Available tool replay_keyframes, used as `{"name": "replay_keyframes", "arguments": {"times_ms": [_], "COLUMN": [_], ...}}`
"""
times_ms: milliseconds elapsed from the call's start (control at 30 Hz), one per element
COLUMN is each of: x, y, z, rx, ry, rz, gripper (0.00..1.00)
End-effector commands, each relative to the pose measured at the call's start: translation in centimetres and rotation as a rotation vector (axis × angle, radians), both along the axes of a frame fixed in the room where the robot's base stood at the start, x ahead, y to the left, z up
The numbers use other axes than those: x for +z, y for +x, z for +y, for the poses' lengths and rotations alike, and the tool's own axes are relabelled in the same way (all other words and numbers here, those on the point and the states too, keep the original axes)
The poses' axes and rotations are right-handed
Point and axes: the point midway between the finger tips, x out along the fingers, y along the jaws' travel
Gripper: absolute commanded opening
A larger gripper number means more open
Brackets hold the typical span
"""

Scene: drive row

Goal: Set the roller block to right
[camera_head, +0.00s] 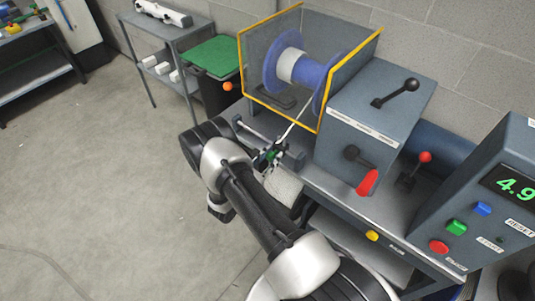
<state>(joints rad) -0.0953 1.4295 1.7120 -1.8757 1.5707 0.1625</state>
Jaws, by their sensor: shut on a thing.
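The roller block (272,154) shows as a small dark piece with green on it, on a traverse rail (252,135) along the front of the machine. A thin pale line runs from the block up toward the blue-flanged spool (290,67). My gripper (268,160) is at the block and shut on it. The fingers and most of the block are small and partly hidden by each other, so the exact grip is hard to see. The rail's end pieces stand at both ends, and the block sits nearer the right one.
A yellow-edged guard (319,90) surrounds the spool. Right of it is a grey gearbox (370,105) with a black-knobbed lever (397,92) and a red handle (368,182). A control box (500,200) reads 4.9.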

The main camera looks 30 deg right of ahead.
Motion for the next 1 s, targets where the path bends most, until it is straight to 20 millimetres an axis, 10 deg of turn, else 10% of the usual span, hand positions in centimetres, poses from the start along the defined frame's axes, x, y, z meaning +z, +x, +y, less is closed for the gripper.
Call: {"name": "replay_keyframes", "arguments": {"times_ms": [233, 267, 567, 1000], "x": [-0.3, -0.3, -0.2, -0.1], "y": [-0.7, -0.7, -0.6, -0.6], "z": [-0.3, -0.3, -0.3, 0.7], "rx": [-0.016, -0.016, -0.013, -0.005], "ry": [-0.003, -0.003, -0.002, -0.002], "rz": [0.011, 0.012, 0.01, 0.007], "gripper": [0.0, 0.28, 0.48, 0.49]}}
